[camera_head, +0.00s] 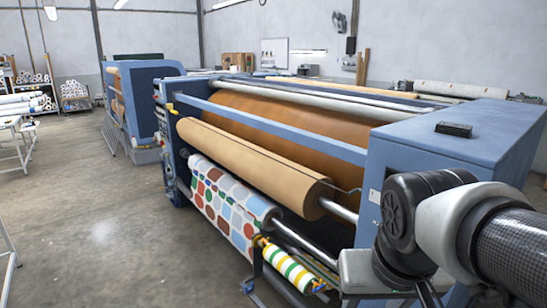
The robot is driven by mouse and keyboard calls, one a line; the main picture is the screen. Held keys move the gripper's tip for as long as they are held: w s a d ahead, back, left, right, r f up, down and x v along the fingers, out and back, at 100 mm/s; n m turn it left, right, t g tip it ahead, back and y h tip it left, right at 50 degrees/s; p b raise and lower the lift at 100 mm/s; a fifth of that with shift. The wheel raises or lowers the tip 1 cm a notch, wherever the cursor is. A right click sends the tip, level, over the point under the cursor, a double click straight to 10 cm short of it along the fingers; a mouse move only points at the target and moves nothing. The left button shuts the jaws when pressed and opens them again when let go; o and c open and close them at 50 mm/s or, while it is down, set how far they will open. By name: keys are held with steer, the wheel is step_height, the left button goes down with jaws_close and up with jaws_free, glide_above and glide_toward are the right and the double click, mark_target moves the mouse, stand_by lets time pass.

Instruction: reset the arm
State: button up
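My arm (500,240) comes in from the right edge in the lower right, with a dark woven-pattern link, a light grey shell and a black ribbed joint. It is bent, and its lower part runs down toward the bottom edge. The fingers of my gripper cannot be made out in this view, nor whether they hold anything. The blue calender press (450,140) stands right behind the arm in the picture. I cannot tell how close they are or whether they touch.
A brown roll (255,165) and a patterned fabric roll (230,205) lie along the press front. A striped roll (287,263) sits below them. A black object (454,129) lies on the press housing. The concrete floor (100,220) at left is largely clear; tables (18,135) stand at the left edge.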

step_height(320, 180, up, 15)
steer(key=s+a+t+p, duration=0.1)
steer(key=s+p, duration=0.1)
steer(key=p, duration=1.1)
steer(key=shift+n+y, duration=0.3)
steer(key=shift+n, duration=0.1)
steer(key=shift+a+f, duration=0.1)
